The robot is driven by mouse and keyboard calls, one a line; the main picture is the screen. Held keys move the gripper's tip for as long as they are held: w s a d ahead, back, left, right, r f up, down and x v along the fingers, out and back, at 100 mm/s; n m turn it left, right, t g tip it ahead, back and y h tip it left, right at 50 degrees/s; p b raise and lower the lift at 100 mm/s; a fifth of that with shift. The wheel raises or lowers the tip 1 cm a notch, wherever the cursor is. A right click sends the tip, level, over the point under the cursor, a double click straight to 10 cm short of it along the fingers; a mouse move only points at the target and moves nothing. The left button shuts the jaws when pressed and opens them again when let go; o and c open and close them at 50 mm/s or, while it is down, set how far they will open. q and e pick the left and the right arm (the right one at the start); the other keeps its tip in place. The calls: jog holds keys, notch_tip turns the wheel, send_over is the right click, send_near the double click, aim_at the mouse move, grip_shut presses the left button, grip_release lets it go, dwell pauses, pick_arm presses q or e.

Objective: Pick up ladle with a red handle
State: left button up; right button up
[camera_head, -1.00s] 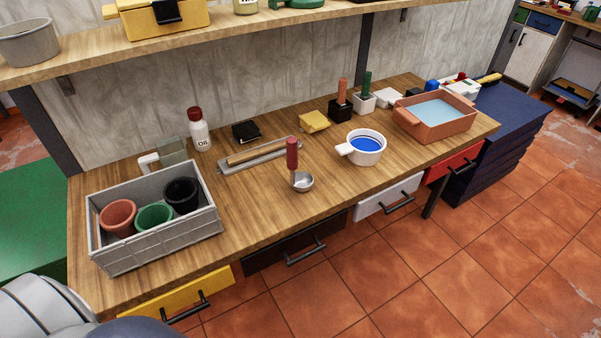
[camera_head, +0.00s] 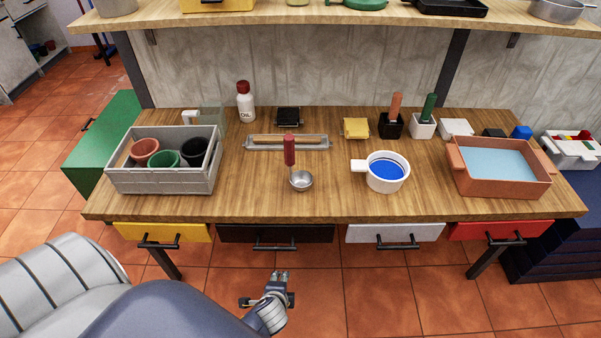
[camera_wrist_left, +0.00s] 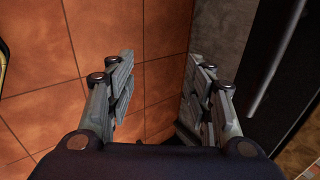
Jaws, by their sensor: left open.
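The ladle (camera_head: 301,181) has a small silver bowl resting on the wooden workbench. Its red handle (camera_head: 290,150) stands upright, near the middle of the bench. My left gripper (camera_head: 281,276) is in front of the bench, below the level of its top, over the tiled floor. It is apart from the ladle. In the left wrist view, its two fingers (camera_wrist_left: 160,92) are spread with nothing between them. The ladle does not show in that view. My right gripper is not in view.
A grey crate (camera_head: 161,182) with several pots stands left of the ladle. A white pot with blue paint (camera_head: 387,171) stands to its right. A metal tray (camera_head: 262,145) lies behind it. The bench edge and drawers, including the black one (camera_head: 275,233), lie between gripper and ladle.

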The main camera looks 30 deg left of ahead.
aim_at(289, 147)
pick_arm(q)
jog(key=w+a+r+m+t+y+p, duration=0.1)
jog(key=w+a+r+m+t+y, duration=0.2)
jog(key=r, duration=0.7)
jog(key=w+a+r+m+t+y, duration=0.15)
jog(key=w+r+m, duration=0.35)
jog(key=r, duration=0.6)
jog(key=w+a+r+m+t+y+p, duration=0.1)
jog(key=w+a+r+m+t+y, duration=0.2)
jog(key=r, duration=0.7)
jog(key=w+m, duration=0.2)
jog(key=w+r+m+t+h, duration=0.1)
jog(key=w+m, duration=0.1)
jog(key=w, duration=0.1)
jog(key=w+m, duration=0.2)
jog(key=shift+w+a+r+m+h, duration=0.3)
jog(key=shift+w+a+h, duration=0.05)
jog(key=p+x, duration=0.1)
jog(key=x, duration=0.4)
jog(key=shift+w+a+r, duration=0.1)
jog(key=shift+w, duration=0.15)
jog(key=shift+w+a, duration=0.1)
jog(key=shift+w, duration=0.1)
jog(key=shift+s, duration=0.1)
jog(key=shift+c, duration=1.1)
grip_shut()
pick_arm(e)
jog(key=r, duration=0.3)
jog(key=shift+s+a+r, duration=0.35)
